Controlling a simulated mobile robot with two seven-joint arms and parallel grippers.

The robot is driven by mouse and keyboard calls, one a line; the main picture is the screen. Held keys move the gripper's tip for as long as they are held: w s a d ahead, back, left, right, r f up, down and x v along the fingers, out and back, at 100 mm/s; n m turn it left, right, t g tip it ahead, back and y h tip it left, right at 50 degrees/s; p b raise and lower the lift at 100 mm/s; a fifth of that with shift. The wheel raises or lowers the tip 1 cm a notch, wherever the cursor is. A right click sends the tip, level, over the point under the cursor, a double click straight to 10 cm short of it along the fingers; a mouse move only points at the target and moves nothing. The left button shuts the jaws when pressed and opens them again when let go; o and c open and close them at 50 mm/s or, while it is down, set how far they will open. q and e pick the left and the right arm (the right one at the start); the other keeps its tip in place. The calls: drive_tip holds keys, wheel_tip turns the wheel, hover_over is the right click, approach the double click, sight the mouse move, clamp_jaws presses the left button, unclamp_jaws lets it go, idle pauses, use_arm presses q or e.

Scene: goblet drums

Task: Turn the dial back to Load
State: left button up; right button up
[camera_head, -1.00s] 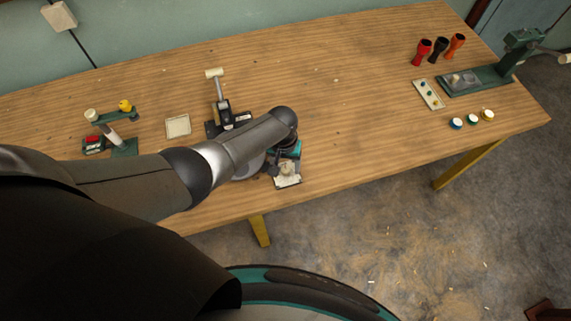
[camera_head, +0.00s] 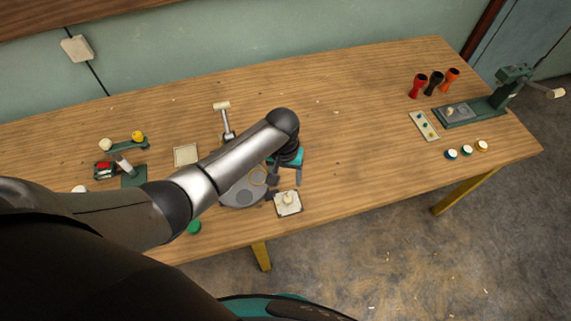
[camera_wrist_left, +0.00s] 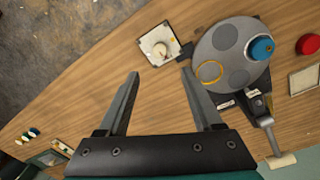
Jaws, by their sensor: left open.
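The dial is a cream knob (camera_head: 288,199) on a pale square plate near the table's front edge. In the left wrist view the dial knob (camera_wrist_left: 160,49) stands ahead of the fingers, with small marks on its plate too small to read. My left gripper (camera_head: 285,180) is above the table just behind the dial, pointing down. In the left wrist view my left gripper (camera_wrist_left: 160,74) is open and empty, its fingertips apart from the knob, which lies roughly in line with the gap. My right gripper is not in view.
A round grey turntable (camera_head: 239,192) with discs stands left of the dial, partly under my arm. In the left wrist view it carries a blue-topped piece (camera_wrist_left: 262,48). A lever press (camera_head: 483,108), cups (camera_head: 435,82) and round pots (camera_head: 467,150) are at the right. The mid-right table is clear.

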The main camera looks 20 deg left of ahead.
use_arm(q)
drive_tip(key=shift+r+p, duration=0.3)
drive_tip(key=shift+r, duration=1.6)
